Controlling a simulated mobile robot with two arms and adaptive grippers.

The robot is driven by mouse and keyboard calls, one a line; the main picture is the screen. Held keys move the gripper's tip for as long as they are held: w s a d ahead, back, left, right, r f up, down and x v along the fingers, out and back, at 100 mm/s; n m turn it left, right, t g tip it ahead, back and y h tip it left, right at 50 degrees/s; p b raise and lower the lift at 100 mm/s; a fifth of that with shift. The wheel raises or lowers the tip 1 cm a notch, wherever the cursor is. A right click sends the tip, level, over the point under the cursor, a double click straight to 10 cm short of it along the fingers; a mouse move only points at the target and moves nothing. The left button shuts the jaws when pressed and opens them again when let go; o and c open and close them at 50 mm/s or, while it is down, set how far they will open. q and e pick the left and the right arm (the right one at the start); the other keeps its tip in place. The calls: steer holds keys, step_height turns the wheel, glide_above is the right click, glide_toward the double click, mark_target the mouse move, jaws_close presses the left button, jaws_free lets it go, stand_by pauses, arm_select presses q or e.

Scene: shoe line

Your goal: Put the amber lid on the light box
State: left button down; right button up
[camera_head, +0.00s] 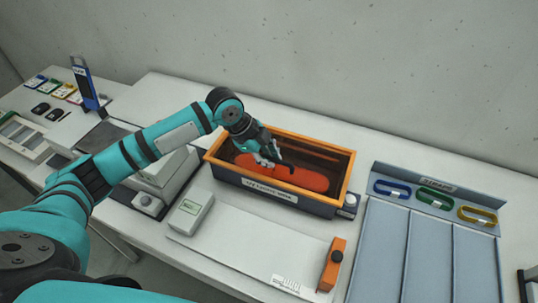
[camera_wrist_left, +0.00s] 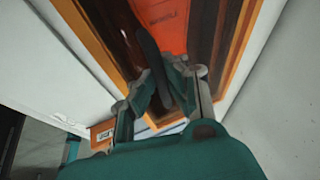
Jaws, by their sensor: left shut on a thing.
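The light box (camera_head: 310,206) is a dark box with a pale label on its front, in the middle of the bench. An orange rim with a brown tinted middle, which looks like the amber lid (camera_head: 328,148), lies over its top. I cannot tell whether a small gap is left. An orange-red shape (camera_head: 305,180) shows within the rim. My left gripper (camera_head: 268,157) is over the rim's left half, shut on a black bar that looks like the lid's handle (camera_wrist_left: 148,50). My right gripper is out of view.
A grey handheld device (camera_head: 191,210) and an orange tool (camera_head: 332,265) lie in front of the box. A blue-grey tray (camera_head: 385,255) with blue, green and yellow loops stands right. A grey machine (camera_head: 160,175) is close on the left. The wall is behind.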

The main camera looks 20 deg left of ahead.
arm_select(q)
steer(key=shift+f, duration=0.4)
steer(key=c, duration=1.3)
jaws_free()
steer(key=shift+c, duration=0.2)
steer(key=v, duration=1.2)
